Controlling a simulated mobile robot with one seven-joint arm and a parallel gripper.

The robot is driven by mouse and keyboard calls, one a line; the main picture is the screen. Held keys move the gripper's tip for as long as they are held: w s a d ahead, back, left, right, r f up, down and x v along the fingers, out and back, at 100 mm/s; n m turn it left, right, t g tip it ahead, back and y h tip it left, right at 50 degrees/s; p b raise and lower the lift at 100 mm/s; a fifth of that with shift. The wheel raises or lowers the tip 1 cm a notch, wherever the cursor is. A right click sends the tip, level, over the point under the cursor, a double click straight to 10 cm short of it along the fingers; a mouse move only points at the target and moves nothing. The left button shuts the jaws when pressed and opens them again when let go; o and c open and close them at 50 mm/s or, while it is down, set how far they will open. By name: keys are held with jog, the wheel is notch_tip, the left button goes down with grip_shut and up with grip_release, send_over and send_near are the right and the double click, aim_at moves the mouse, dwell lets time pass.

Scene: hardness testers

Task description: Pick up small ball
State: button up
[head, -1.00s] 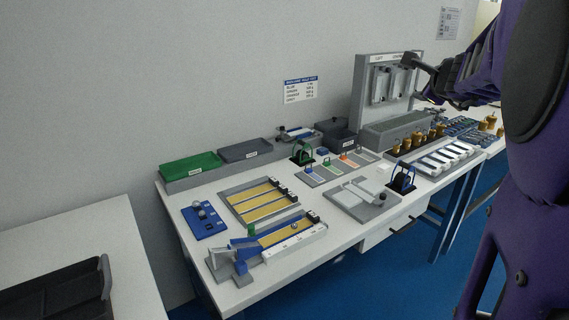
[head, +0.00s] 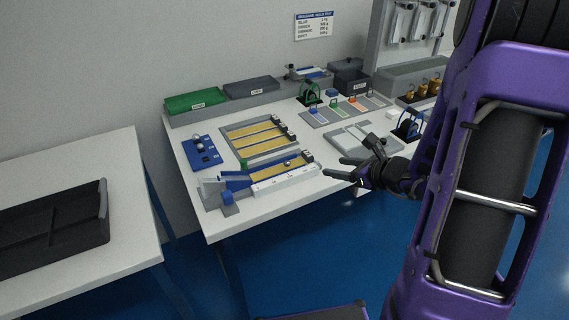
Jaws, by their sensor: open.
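A blue holder board (head: 207,158) lies at the left end of the white workbench. On it sit small grey balls (head: 198,144), close together; their exact number and sizes are hard to tell. Another small ball (head: 288,163) shows on the yellow-faced track of the blue ramp device (head: 235,181) at the bench's front. My gripper (head: 347,158) is open and empty, with its dark fingers pointing left. It hangs right of the ramp device, over or just in front of the bench's front edge, well to the right of the blue board.
Yellow-lined trays (head: 262,140) lie right of the blue board. Green (head: 193,102) and grey (head: 250,87) bins stand behind. A second table with a black tray (head: 60,232) is at left.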

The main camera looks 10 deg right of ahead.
jog(key=a, duration=0.1)
jog(key=b, duration=0.1)
send_near(289, 163)
jog(key=shift+w+a+f+m+y, duration=0.15)
jog(key=shift+w+f+y, duration=0.05)
jog(key=shift+w+f, duration=0.35)
jog(key=shift+w+a+f+m+y, duration=0.1)
jog(key=shift+w+f+m+y, duration=0.1)
jog(key=shift+w+f, duration=0.4)
jog(key=shift+a+r+b+x, duration=0.15)
jog(key=shift+b+x, duration=0.1)
jog(key=shift+x, duration=1.1)
jog(key=shift+a+r+b+x, duration=0.1)
jog(key=shift+b+x, duration=0.1)
jog(key=shift+x, duration=1.2)
jog(key=shift+d, duration=0.1)
grip_shut()
